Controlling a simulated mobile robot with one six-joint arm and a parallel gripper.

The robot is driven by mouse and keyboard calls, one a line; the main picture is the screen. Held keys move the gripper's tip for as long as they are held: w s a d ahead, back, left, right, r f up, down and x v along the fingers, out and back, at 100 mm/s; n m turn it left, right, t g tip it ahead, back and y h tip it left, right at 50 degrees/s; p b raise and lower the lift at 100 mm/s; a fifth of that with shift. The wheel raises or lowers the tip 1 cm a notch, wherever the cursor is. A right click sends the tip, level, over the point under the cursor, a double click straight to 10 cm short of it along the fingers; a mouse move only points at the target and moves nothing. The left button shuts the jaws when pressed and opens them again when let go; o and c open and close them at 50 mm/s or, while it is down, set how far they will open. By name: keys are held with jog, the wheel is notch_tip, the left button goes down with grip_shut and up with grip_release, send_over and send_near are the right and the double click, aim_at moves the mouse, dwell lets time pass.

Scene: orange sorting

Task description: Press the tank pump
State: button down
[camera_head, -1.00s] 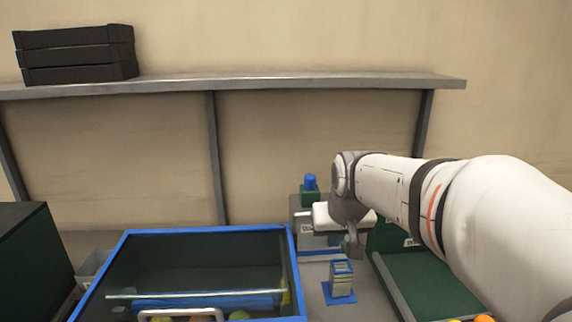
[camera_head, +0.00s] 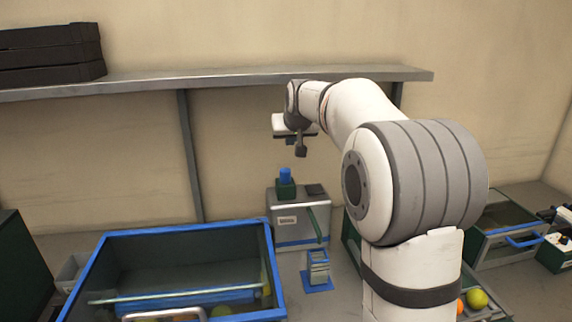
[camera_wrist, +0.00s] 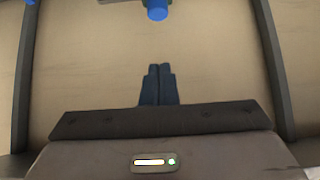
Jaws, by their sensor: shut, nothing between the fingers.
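A grey machine box (camera_head: 291,238) stands on the bench with a blue cylindrical button (camera_head: 285,174) on a green block (camera_head: 286,190) on its top. A green lever or spout (camera_head: 315,222) runs down its front. My gripper (camera_head: 301,151) is shut and empty, and hangs above the box, slightly right of the button and apart from it. In the wrist view my shut fingers (camera_wrist: 158,70) show mid-frame, and the blue button (camera_wrist: 157,13) is at the top edge, partly cut off.
A blue-rimmed tank (camera_head: 170,236) with fruit stands at the left. A small blue-based stand (camera_head: 318,270) is in front of the box. A metal shelf (camera_head: 230,76) runs along the wall behind. My arm hides part of the right side.

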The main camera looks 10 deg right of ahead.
jog(key=p, duration=0.3)
send_over(286, 176)
notch_tip(286, 176, down, 7)
notch_tip(286, 176, down, 3)
jog(key=shift+s+r, duration=0.1)
jog(key=shift+r, duration=0.05)
jog(key=shift+f, duration=0.75)
notch_tip(286, 176, down, 4)
jog(key=b, duration=0.3)
jog(key=shift+r, duration=0.1)
jog(key=shift+s, duration=0.1)
